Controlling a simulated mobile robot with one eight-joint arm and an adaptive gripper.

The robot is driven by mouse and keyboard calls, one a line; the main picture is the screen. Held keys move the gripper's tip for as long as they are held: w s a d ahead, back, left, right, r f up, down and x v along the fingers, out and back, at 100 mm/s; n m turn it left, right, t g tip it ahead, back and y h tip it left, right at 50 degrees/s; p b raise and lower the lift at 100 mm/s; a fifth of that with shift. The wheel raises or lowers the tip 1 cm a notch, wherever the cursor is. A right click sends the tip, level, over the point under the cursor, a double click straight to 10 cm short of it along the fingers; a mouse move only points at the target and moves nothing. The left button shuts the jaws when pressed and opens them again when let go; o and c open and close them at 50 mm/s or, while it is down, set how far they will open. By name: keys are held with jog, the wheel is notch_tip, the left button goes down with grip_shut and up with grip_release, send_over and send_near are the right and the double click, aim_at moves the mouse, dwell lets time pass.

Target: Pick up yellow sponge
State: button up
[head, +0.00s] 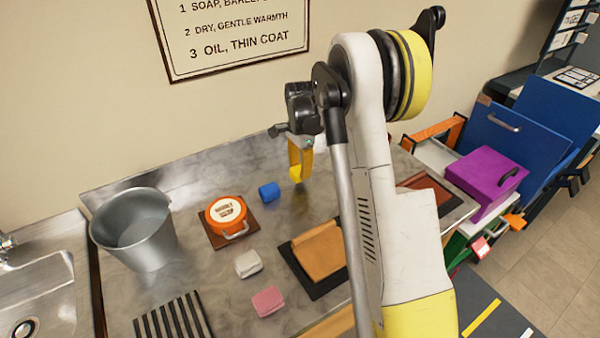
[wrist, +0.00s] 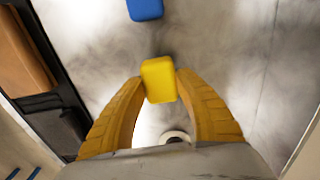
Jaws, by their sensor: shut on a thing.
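The yellow sponge (wrist: 159,80) is a small rounded block between the two yellow fingers of my gripper (wrist: 160,92) in the wrist view. Both fingertips touch its sides. In the head view the sponge (head: 296,174) shows at the lower end of my gripper (head: 299,165), over the back of the metal counter. My gripper is shut on the sponge. From these views I cannot tell for sure whether the sponge is clear of the counter.
A blue block (head: 269,192) lies close by. An orange tin (head: 227,212), a white block (head: 248,263), a pink block (head: 268,301) and a tan piece on a dark tray (head: 316,292) are nearer. A metal bucket (head: 134,230) stands left, beside the sink (head: 45,290).

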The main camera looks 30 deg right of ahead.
jog(key=s+r+p, duration=0.3)
jog(key=s+r, duration=0.5)
jog(key=s, duration=0.3)
jog(key=shift+s+a, duration=0.15)
jog(key=shift+s, duration=0.2)
jog(key=shift+o, duration=0.2)
jog(key=shift+r, duration=0.1)
jog(key=shift+c, duration=1)
